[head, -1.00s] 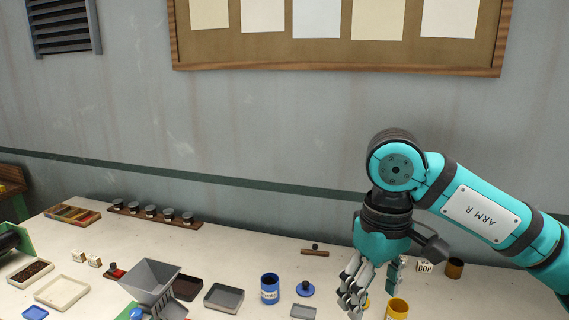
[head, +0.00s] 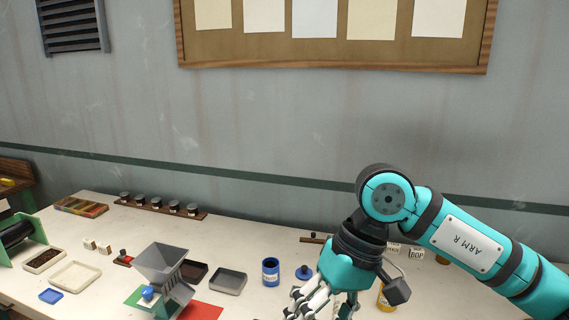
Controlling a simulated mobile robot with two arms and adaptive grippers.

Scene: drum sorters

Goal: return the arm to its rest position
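My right arm (head: 465,245) comes in from the right in the head view and bends down at a dark and teal joint. Its gripper (head: 318,305) hangs over the front of the table, and its fingertips reach the bottom edge of the picture. The fingers are partly cut off, so I cannot tell whether they are open or shut or hold anything. My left gripper is not in view.
Below the wall on the white table (head: 120,232) stand a grey hopper (head: 162,262), a grey tray (head: 228,282), a blue can (head: 271,272) and a blue lid (head: 303,273). A yellow can (head: 385,302) is partly behind my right gripper. Small jars (head: 157,204) line a rack at the back.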

